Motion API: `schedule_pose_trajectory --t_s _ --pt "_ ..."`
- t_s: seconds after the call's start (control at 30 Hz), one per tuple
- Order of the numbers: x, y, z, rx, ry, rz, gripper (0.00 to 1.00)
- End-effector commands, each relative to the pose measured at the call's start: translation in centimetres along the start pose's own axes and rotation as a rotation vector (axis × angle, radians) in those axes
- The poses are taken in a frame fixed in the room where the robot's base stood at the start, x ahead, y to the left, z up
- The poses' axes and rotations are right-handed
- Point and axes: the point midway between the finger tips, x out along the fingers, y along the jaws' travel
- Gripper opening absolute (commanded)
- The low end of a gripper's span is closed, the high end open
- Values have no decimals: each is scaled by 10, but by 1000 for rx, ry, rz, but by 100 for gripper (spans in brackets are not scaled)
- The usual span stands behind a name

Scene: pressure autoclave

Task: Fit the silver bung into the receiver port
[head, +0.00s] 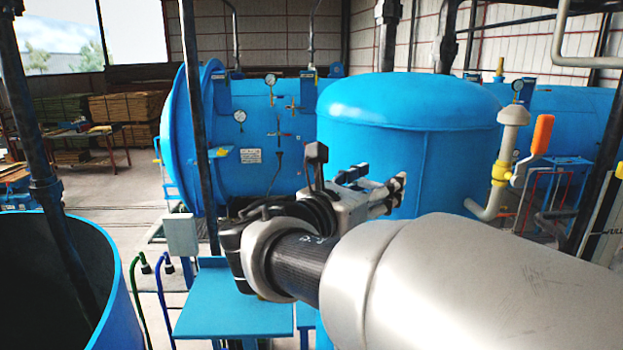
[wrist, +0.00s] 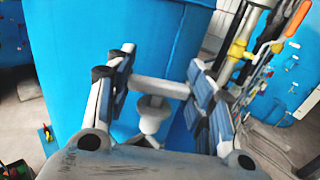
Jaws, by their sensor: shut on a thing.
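The silver bung (wrist: 152,113) shows in the wrist view as a grey piece with a crossbar and a rounded body below it. My gripper (wrist: 161,78) has its blue-padded fingers at the two ends of the crossbar and is shut on it. In the head view my gripper (head: 393,190) is in front of the big blue domed tank (head: 408,122), and I cannot make out the bung there. The tank's blue wall fills the background behind the bung in the wrist view. I cannot make out the receiver port in either view.
A pipe with a yellow fitting (head: 501,172) and an orange-handled lever (head: 542,134) stands right of the tank. A blue horizontal vessel (head: 258,125) is behind on the left. A blue table (head: 232,312) is below my arm. An open blue tub (head: 122,305) is at lower left.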

Motion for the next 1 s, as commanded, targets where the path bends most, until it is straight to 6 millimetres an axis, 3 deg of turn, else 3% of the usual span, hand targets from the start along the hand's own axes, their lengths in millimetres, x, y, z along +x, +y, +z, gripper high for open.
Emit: schedule_pose_trajectory --t_s 0.1,0.3,1.0 --pt "0 0 -15 0 -1 0 24" --pt "0 0 -24 0 -1 0 24" --pt "0 0 -23 0 -1 0 24"
